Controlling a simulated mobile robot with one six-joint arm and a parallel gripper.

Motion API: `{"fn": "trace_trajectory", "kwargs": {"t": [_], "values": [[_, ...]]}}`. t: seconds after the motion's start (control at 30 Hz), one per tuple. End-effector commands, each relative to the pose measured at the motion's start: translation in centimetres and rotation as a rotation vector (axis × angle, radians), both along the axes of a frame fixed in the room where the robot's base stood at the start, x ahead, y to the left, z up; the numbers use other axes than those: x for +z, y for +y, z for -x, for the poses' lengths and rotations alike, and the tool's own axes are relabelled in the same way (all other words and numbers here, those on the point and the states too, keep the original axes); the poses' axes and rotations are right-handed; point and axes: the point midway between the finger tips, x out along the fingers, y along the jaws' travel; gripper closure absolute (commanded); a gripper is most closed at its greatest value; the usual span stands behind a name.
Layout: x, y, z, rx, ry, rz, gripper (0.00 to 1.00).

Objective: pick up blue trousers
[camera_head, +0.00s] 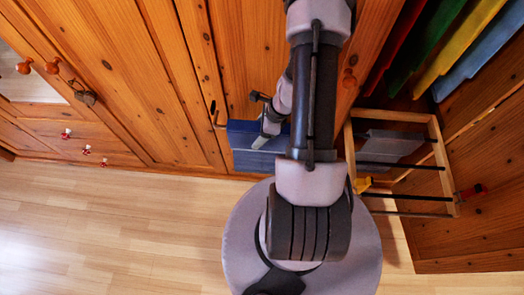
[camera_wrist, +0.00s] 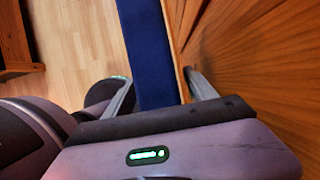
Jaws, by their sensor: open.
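The blue trousers (camera_head: 250,150) show in the head view as a dark blue folded cloth against the wooden cabinet front, left of my arm. In the wrist view the blue trousers (camera_wrist: 155,55) form a long strip running up from my gripper (camera_wrist: 160,95). My gripper is open, with one finger on each side of the strip. I cannot tell whether either finger touches the cloth. In the head view my gripper (camera_head: 268,130) is at the cloth, partly hidden by my own arm. The lower end of the cloth is hidden in the wrist view.
A pull-out wooden rack (camera_head: 440,165) with dark bars stands right of my arm, with a grey cloth (camera_head: 390,145) on it. Coloured garments (camera_head: 460,45) hang at the upper right. Wooden cabinet doors (camera_head: 150,80) are close behind. Open floor (camera_head: 120,230) lies at the left.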

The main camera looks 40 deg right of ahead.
Motion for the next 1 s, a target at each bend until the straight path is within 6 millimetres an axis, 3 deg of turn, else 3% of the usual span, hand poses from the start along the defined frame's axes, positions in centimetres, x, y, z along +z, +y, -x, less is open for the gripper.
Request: {"fn": "trace_trajectory", "kwargs": {"t": [0.93, 1.0], "values": [[-0.42, -0.01, 0.04, 0.000, 0.000, 0.000, 0.35], [-0.42, -0.01, 0.03, 0.000, 0.000, 0.000, 0.48]]}}
